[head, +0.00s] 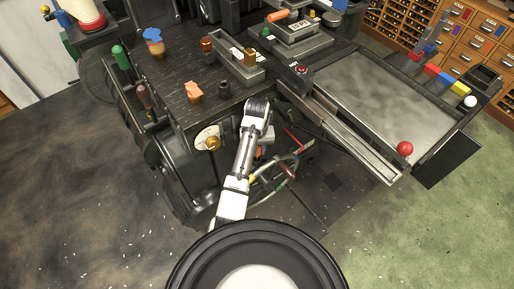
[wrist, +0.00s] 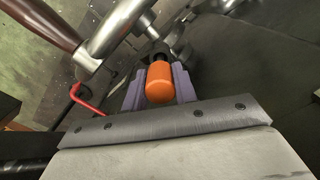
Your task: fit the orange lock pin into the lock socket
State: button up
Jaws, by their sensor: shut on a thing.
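The orange lock pin (wrist: 160,83) is a short orange cylinder with a rounded near end, in the middle of the wrist view. My gripper (wrist: 158,88) is shut on it, with a purple-grey finger on each side. A dark round part (wrist: 153,50) shows just beyond the pin; I cannot tell whether it is the lock socket or whether the pin touches it. In the head view my arm bends down at the machine's front edge, and a small orange spot (head: 259,152) shows near its end. I cannot identify the lock socket for certain.
In the wrist view, a metal cylinder (wrist: 118,28), a brown handle (wrist: 40,22) and a red lever (wrist: 88,101) are close by on the left. In the head view, an orange block (head: 193,92) and a dark ring (head: 224,89) stand on the black tabletop.

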jog(key=shift+f+b, duration=0.4)
jog(key=shift+f, duration=0.7)
jog(key=o, duration=1)
jog(key=shift+o, duration=0.2)
notch_tip(320, 180, up, 12)
jog(key=p, duration=0.3)
jog(key=shift+a+r+p, duration=0.1)
jog(key=shift+p, duration=0.25)
jog(key=shift+w+r+b, duration=0.15)
jog(key=shift+r+b, duration=0.25)
jog(key=shift+r, duration=0.4)
